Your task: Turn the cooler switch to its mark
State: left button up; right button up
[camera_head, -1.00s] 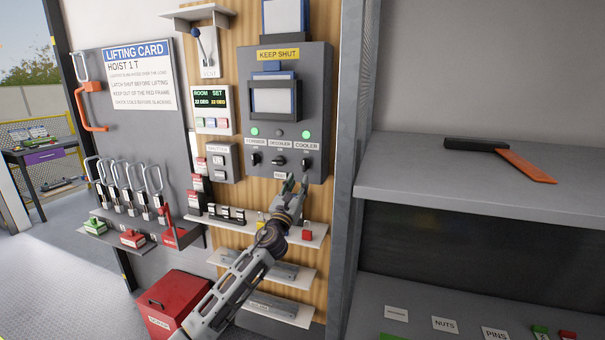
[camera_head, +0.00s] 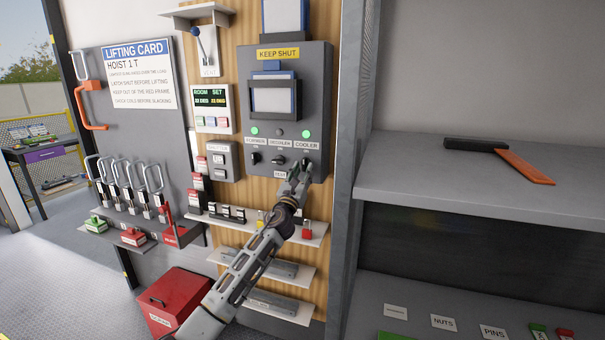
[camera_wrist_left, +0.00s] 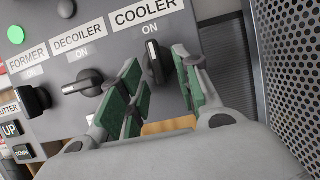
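The cooler switch (camera_wrist_left: 153,62) is a dark knob with a pale line, under the COOLER label (camera_wrist_left: 146,14) in the left wrist view. It points nearly upright, with a slight tilt. My left gripper (camera_wrist_left: 157,70) is open, its green-padded fingers on either side of the knob; whether they touch it I cannot tell. In the head view the left gripper (camera_head: 299,172) is at the lower right of the grey control panel (camera_head: 315,90) and partly covers the cooler switch. My right gripper is not in view.
The decoiler switch (camera_wrist_left: 84,83) and former switch (camera_wrist_left: 35,101) sit left of the cooler switch. A narrow shelf (camera_head: 318,231) with small padlocks is below the panel. A grey upright (camera_head: 347,150) stands close on the right.

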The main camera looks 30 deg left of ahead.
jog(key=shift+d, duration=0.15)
pick_arm(q)
jog(key=shift+c, duration=0.6)
grip_shut()
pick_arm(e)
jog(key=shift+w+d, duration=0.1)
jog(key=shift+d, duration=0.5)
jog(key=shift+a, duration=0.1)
